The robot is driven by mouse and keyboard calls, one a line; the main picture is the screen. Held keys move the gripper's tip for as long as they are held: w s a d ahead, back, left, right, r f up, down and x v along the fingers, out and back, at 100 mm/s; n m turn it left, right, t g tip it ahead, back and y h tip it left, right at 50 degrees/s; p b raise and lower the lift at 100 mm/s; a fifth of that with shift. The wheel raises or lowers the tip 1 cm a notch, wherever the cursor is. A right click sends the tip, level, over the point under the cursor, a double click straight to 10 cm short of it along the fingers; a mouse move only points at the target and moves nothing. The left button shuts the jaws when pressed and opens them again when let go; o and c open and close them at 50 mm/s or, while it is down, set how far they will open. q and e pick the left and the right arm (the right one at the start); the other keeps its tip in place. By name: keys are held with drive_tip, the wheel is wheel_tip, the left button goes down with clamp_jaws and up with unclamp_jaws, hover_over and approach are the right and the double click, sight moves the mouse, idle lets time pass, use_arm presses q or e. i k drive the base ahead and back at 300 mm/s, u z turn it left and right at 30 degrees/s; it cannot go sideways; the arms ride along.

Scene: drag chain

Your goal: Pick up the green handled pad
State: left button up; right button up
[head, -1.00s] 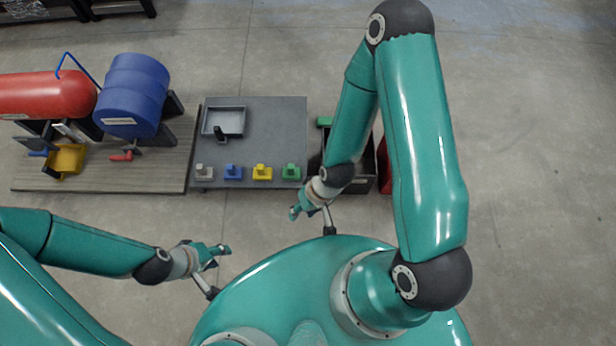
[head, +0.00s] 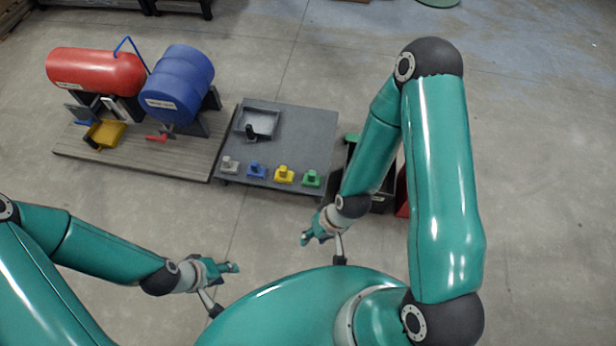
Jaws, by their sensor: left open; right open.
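The green handled pad (head: 312,179) sits at the right end of a row of handled pads along the near edge of the grey table (head: 290,125). Its knob points up. My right gripper (head: 306,240) is open and empty, below the table's near edge in the picture and apart from the pad. My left gripper (head: 236,268) is open and empty, further left and nearer to me.
White (head: 229,164), blue (head: 257,169) and yellow (head: 284,174) pads stand left of the green one. A grey tray (head: 262,122) lies behind them. A dark bin (head: 385,200) stands right of the table. A wooden platform (head: 190,158) carries red and blue drums.

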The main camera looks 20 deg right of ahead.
sight(310, 180)
drive_tip(key=i, duration=0.85)
drive_tip(key=z, duration=0.05)
